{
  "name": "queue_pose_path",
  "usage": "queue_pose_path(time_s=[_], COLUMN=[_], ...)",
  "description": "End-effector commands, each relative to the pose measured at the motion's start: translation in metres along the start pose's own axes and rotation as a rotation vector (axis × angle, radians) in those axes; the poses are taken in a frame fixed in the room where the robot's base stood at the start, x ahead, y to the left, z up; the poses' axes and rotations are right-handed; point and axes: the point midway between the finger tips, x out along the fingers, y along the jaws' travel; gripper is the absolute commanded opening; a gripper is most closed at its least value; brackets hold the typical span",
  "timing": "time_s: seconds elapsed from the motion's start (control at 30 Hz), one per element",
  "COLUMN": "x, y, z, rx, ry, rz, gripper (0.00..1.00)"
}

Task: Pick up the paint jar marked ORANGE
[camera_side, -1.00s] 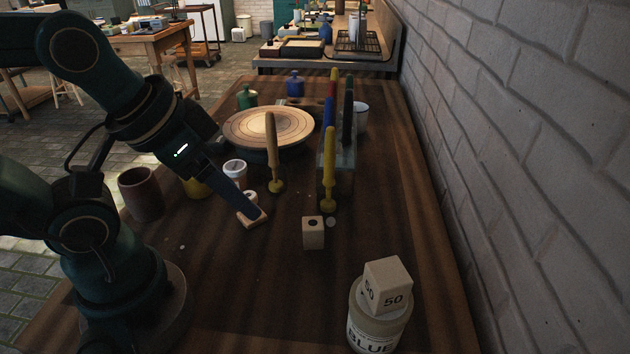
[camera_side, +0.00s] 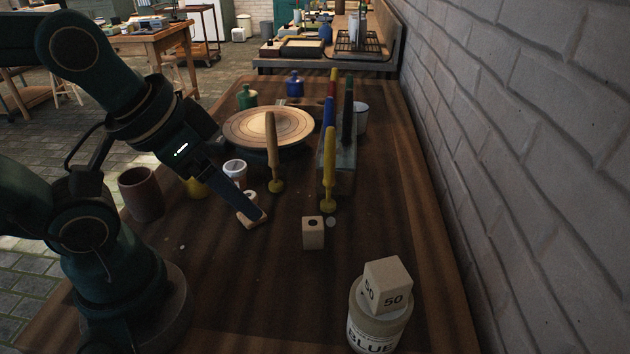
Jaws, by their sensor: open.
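I cannot read the word ORANGE on any jar. A small pale-lidded jar (camera_side: 235,168) with a reddish-brown side stands in front of the banding wheel, just behind my gripper; its label is too small to read. My gripper (camera_side: 252,212) points down and to the right, low over the table. It is open, though the far finger is mostly hidden. A pale round top (camera_side: 250,196) shows partly behind the finger, and a pale wooden piece (camera_side: 247,221) is at the fingertip; I cannot tell whether they touch it. The near jar marked BLUE (camera_side: 376,325) stands at the front right.
A block marked 50 (camera_side: 388,284) sits on the BLUE jar. A wooden cube (camera_side: 313,233), a tan upright tool (camera_side: 271,150), a holder with coloured handles (camera_side: 343,165), a wheel (camera_side: 268,126) and a brown pot (camera_side: 140,194) stand around.

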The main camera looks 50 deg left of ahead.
Motion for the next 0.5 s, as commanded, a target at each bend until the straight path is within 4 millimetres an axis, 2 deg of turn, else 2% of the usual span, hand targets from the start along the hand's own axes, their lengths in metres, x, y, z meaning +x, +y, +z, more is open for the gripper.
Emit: queue_pose_path(time_s=[0.13, 0.37, 0.5], x=[-0.011, -0.045, -0.029], y=[0.000, 0.000, -0.030], z=[-0.007, -0.025, -0.018], rx=[0.000, 0.000, 0.218], ry=[0.005, 0.006, -0.067], rz=[0.000, 0.000, -0.136], gripper=[0.76, 0.76, 0.76])
